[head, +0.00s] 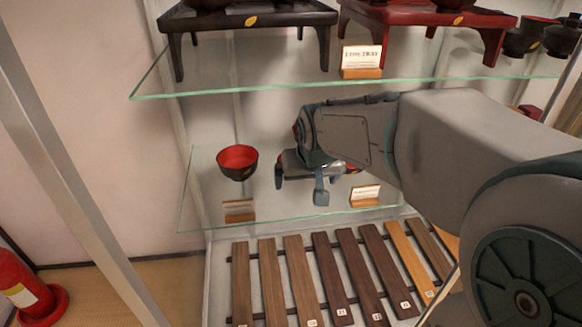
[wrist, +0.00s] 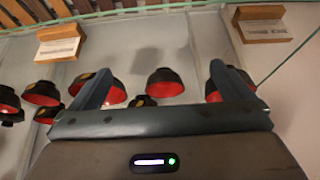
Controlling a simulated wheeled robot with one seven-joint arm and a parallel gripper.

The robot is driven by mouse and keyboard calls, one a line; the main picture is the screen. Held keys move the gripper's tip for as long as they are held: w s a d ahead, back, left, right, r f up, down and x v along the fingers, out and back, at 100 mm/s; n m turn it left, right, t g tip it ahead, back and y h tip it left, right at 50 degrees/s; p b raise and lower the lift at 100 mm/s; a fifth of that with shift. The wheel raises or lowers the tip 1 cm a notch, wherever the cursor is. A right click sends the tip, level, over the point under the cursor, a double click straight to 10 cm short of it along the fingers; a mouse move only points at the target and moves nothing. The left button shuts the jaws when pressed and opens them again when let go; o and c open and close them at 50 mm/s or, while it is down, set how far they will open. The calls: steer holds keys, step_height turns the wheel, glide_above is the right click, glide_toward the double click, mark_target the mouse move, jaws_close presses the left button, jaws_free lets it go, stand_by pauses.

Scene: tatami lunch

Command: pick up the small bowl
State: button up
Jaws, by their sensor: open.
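A small dark bowl with a red inside (head: 237,160) stands upright on the middle glass shelf in the head view, left of my gripper (head: 300,190). My gripper is open and empty over the shelf, its fingers apart. The wrist view looks upside down. There a dark bowl with a red inside (wrist: 165,82) shows between the fingertips of my gripper (wrist: 160,72). Another bowl (wrist: 214,92) is partly hidden behind the right finger. Several similar bowls are at the left. My gripper and arm hide most of them in the head view. I cannot tell which is smallest.
Label cards stand at the shelf's front edge (head: 238,211); two show in the wrist view (wrist: 60,42). An upper glass shelf (head: 300,88) holds a black tray table (head: 245,20) and a red one (head: 425,17). Wooden slats lie below. A red extinguisher (head: 20,285) stands left.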

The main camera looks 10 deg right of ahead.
steer(key=b+x, duration=0.2)
steer(key=x, duration=0.2)
steer(key=shift+w+f+b, duration=0.2)
steer(key=shift+w+b, duration=0.1)
steer(key=shift+w, duration=0.25)
steer(key=w+b, duration=0.2)
steer(key=w, duration=0.9)
steer(key=shift+w+a, duration=0.1)
steer(key=shift+w, duration=0.3)
steer(key=b+x, duration=0.2)
steer(key=x, duration=0.2)
steer(key=shift+f, duration=0.1)
steer(key=shift+w+f, duration=0.25)
steer(key=shift+w, duration=0.05)
steer(key=shift+r, duration=0.1)
steer(key=c, duration=1.1)
steer(key=shift+r, duration=0.1)
